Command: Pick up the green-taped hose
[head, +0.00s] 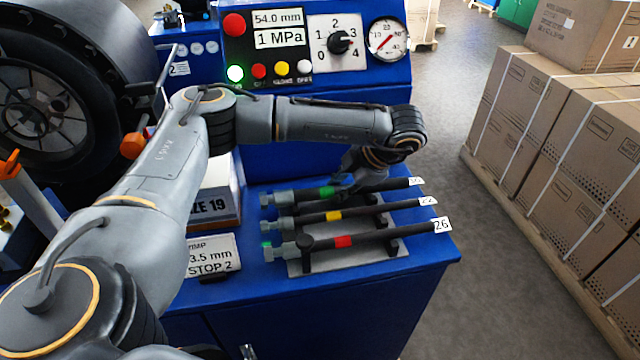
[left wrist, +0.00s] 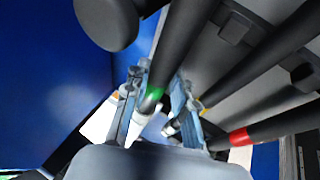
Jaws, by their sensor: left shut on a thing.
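The green-taped hose (head: 385,187) is black with a metal end fitting at its left and a white tag at its right. It is the farthest of three hoses on the rack on the blue cabinet top. My left gripper (head: 344,182) comes down on it just right of the green tape. In the left wrist view the two fingers (left wrist: 158,108) are shut on either side of the green-taped hose (left wrist: 185,35), close to its green band. I cannot tell whether the hose is lifted off the rack. My right gripper is not in view.
A yellow-taped hose (head: 362,210) and a red-taped hose (head: 385,236) tagged 26 lie parallel, nearer me, on the grey rack plate (head: 310,267). A control panel (head: 285,45) stands behind. A "3.5 mm STOP 2" sign (head: 212,257) is at left. Cartons (head: 545,120) stand right, across open floor.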

